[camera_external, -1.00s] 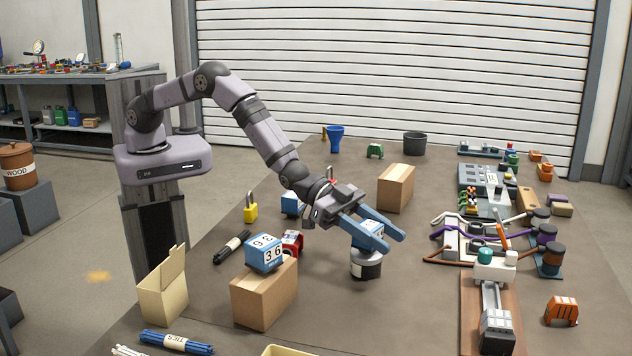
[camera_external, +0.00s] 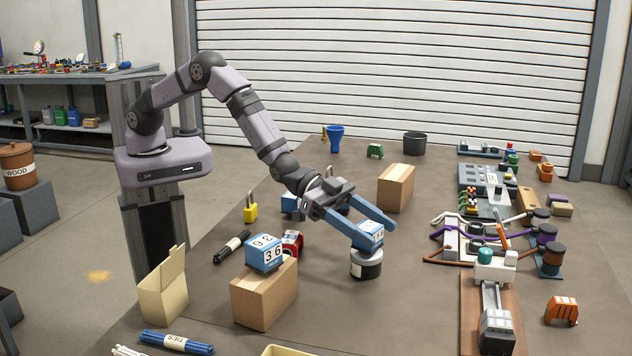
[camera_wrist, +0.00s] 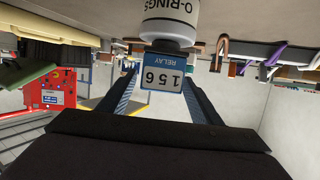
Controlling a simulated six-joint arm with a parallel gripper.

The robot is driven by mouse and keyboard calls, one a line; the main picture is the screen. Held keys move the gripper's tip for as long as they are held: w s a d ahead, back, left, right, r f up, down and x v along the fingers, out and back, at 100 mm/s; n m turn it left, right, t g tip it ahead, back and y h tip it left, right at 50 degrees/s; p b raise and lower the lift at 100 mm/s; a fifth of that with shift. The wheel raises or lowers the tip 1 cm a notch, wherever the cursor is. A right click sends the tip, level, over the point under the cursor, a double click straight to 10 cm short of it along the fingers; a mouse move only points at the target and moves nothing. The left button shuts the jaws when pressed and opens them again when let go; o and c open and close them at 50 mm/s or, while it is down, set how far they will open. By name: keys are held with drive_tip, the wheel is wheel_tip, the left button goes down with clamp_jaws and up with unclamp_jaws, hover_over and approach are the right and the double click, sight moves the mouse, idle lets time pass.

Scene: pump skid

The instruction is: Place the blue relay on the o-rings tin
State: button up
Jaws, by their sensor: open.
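The blue relay (camera_external: 370,236), a small block with a white label reading "156 RELAY" in the wrist view (camera_wrist: 163,76), sits on top of the o-rings tin (camera_external: 366,268). The tin is a white and dark round container standing on the table; its "O-RINGS" label shows upside down in the wrist view (camera_wrist: 171,10). My gripper (camera_external: 378,230) is open, with its blue fingers at the sides of the relay and pointing down toward it. In the wrist view the relay lies between the fingertips (camera_wrist: 160,78), with no clear grip on it.
A blue numbered block (camera_external: 264,253) sits on a cardboard box (camera_external: 264,293) to the left. Another cardboard box (camera_external: 396,188) stands behind the tin. A red item (camera_external: 292,243) and a yellow padlock (camera_external: 250,210) lie left. Pump parts (camera_external: 488,245) fill the right side.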

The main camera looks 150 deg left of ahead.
drive_tip(key=b+v, duration=0.2)
drive_tip(key=v, duration=0.7)
drive_tip(key=shift+d, duration=0.1)
